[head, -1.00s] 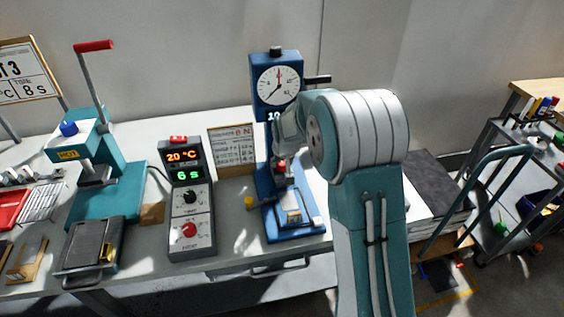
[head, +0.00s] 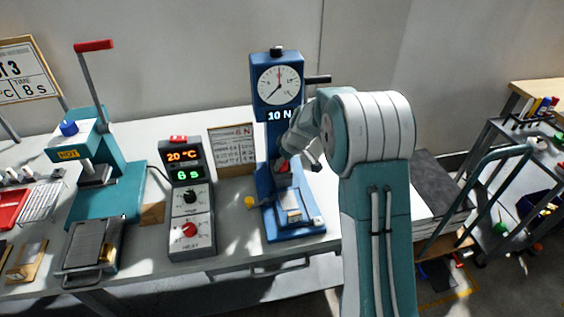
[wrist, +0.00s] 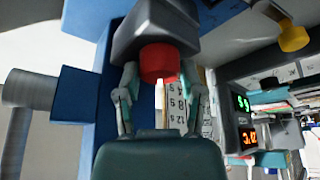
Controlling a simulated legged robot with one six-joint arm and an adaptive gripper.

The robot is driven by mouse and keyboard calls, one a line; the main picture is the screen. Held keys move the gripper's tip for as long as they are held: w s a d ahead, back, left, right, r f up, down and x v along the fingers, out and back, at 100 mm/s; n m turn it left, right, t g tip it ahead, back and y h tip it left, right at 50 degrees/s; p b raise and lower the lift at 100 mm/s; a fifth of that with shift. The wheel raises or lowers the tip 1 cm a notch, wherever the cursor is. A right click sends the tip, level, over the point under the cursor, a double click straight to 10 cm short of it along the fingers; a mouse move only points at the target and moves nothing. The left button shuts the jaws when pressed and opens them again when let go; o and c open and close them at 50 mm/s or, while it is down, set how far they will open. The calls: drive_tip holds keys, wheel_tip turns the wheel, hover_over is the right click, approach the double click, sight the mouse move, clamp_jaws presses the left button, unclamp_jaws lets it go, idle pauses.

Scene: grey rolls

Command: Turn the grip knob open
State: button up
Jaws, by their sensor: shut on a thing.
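The blue force tester (head: 264,181) stands on the bench with a round dial and a "10 N" readout. A red knob (wrist: 159,62) sits under a dark grey block (wrist: 152,25) in the wrist view, and I take it as the grip knob. My gripper (wrist: 160,78) has one finger on each side of the red knob and is shut on it. In the head view my gripper (head: 285,163) is at the tester's middle, partly hidden by my own arm. Which way the knob is turned cannot be told.
A yellow knob (head: 250,202) sticks out left of the tester's base; it also shows in the wrist view (wrist: 293,36). A heat controller (head: 190,213) and a small sign (head: 232,150) stand to the left. A teal press (head: 98,202) is farther left.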

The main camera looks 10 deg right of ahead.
drive_tip(key=shift+s+f+n, duration=0.2)
drive_tip(key=shift+f+n, duration=0.05)
drive_tip(key=shift+n, duration=0.15)
drive_tip(key=o, duration=1.2)
drive_tip(key=shift+d, duration=0.1)
drive_tip(key=shift+c, duration=0.2)
drive_tip(key=shift+w+r, duration=0.1)
drive_tip(key=shift+r, duration=0.05)
drive_tip(key=shift+r, duration=0.3)
drive_tip(key=v, duration=1.1)
drive_tip(key=shift+d, duration=0.25)
drive_tip(key=shift+w+r, duration=0.1)
